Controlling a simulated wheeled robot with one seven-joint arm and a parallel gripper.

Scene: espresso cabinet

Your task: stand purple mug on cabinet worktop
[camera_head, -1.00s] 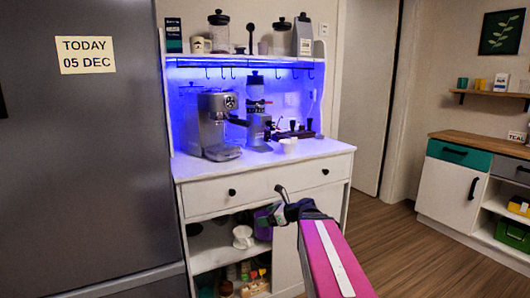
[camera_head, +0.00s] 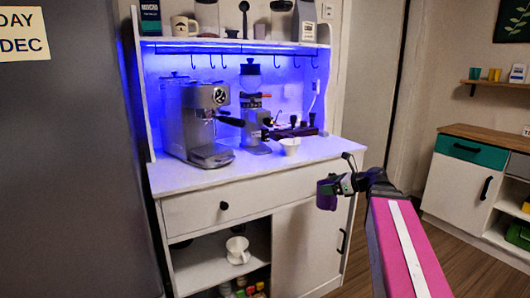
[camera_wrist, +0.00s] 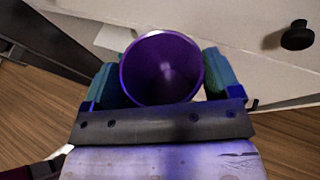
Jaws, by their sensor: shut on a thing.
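The purple mug (camera_head: 327,194) is in my gripper (camera_head: 341,184), in front of the cabinet's right side and below the worktop's edge. In the wrist view the mug (camera_wrist: 162,68) shows its open mouth, empty inside, between the two teal finger pads of my gripper (camera_wrist: 160,80). The gripper is shut on it. The mug's handle cannot be made out. The white cabinet worktop (camera_head: 183,178) has a bare strip along its front, left of and above the mug.
An espresso machine (camera_head: 196,122), a grinder (camera_head: 254,112) and a white cup (camera_head: 290,146) stand on the worktop. A drawer knob (camera_head: 224,206) juts from the front. The lower shelf holds a white dripper (camera_head: 237,250).

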